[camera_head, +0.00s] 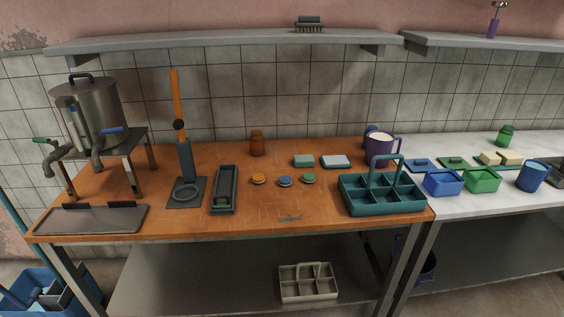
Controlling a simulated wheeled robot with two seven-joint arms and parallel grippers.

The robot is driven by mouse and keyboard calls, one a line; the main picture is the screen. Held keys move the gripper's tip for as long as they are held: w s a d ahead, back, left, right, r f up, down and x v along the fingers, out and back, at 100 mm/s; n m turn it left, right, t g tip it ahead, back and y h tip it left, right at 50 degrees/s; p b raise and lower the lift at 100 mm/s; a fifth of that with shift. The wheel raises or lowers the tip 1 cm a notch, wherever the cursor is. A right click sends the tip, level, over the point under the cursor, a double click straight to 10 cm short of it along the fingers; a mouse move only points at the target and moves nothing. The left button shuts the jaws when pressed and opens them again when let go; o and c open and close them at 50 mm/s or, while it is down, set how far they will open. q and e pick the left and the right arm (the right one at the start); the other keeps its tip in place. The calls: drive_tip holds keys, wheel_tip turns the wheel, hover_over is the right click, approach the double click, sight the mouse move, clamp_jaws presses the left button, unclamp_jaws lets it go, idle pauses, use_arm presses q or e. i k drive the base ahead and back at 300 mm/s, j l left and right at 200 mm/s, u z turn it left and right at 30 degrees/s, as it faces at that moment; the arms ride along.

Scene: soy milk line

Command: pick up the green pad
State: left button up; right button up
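Two green items lie on the wooden table, and I cannot tell for sure which is the green pad. One is a pale green rectangular block (304,161), flat near the table's middle, left of a white block with a dark edge (336,162). The other is a small green round disc (308,178) just in front of it, beside a blue disc (285,181) and an orange disc (259,179). All lie apart from each other. Neither of my grippers is in view, and nothing covers these items.
A dark green-lined tray (223,190) and an orange-handled press (184,160) stand left. A brown jar (257,143) is behind. The front middle is mostly clear.

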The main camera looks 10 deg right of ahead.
sight(305, 160)
drive_tip(key=i+l+u, duration=0.1)
drive_tip(key=l+u, duration=0.95)
drive_tip(key=k+l, duration=0.05)
drive_tip(key=l, duration=0.05)
